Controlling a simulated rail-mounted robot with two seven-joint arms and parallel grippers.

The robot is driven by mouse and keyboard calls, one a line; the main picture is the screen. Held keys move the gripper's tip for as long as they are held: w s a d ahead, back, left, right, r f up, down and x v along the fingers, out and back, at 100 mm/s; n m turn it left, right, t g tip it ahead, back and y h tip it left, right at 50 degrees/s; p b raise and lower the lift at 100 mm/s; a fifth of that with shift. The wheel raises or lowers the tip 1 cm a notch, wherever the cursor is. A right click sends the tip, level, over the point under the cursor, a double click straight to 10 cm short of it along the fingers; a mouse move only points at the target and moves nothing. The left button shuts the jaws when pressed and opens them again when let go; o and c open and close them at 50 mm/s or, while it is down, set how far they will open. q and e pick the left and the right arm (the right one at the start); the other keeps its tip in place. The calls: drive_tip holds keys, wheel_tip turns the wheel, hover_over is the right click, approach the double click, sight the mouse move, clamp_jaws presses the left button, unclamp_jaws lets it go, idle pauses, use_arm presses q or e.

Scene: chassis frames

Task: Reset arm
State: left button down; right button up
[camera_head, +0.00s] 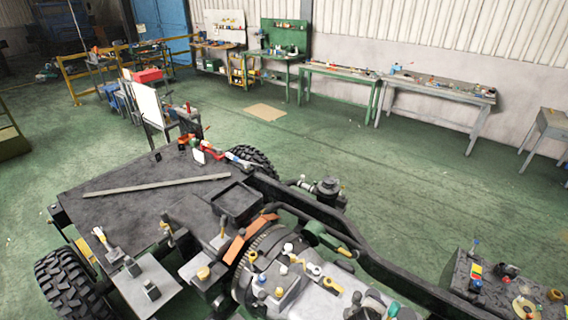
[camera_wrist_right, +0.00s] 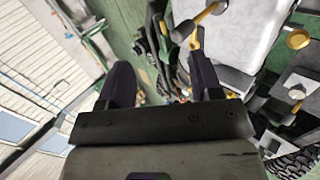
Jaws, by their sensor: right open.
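My right gripper (camera_wrist_right: 163,75) shows in the right wrist view, with its two dark fingers spread wide apart and nothing held between them. Beyond the fingers are green floor and chassis parts, seen at a steep tilt. Neither of my grippers can be made out in the head view, and my left gripper shows in no view.
A vehicle chassis (camera_head: 150,215) with black tyres (camera_head: 68,285) fills the lower head view. A long bar (camera_head: 155,186) lies on its flat plate. A grey engine block (camera_head: 310,300) carries several small parts. Workbenches (camera_head: 440,88) line the back wall. Green floor (camera_head: 400,180) is clear between.

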drive_tip(key=s+a+r+m+t+y+p, duration=0.1)
drive_tip(key=s+a+r+m+y, duration=0.15)
drive_tip(key=s+r, duration=0.3)
drive_tip(key=s+a+r+m+y, duration=0.1)
drive_tip(key=s+r+m+y, duration=0.25)
drive_tip(key=s, duration=0.35)
drive_tip(key=s+f+m+g+p, duration=0.1)
drive_tip(key=s+f+g, duration=0.1)
drive_tip(key=s, duration=0.8)
drive_tip(key=s+d+f+m+g+p, duration=0.1)
drive_tip(key=s+f, duration=0.4)
drive_tip(key=s, duration=0.5)
drive_tip(key=shift+s+d+g+h, duration=0.2)
drive_tip(key=shift+d+g+h, duration=0.1)
drive_tip(key=shift+g, duration=0.4)
drive_tip(key=shift+f, duration=0.1)
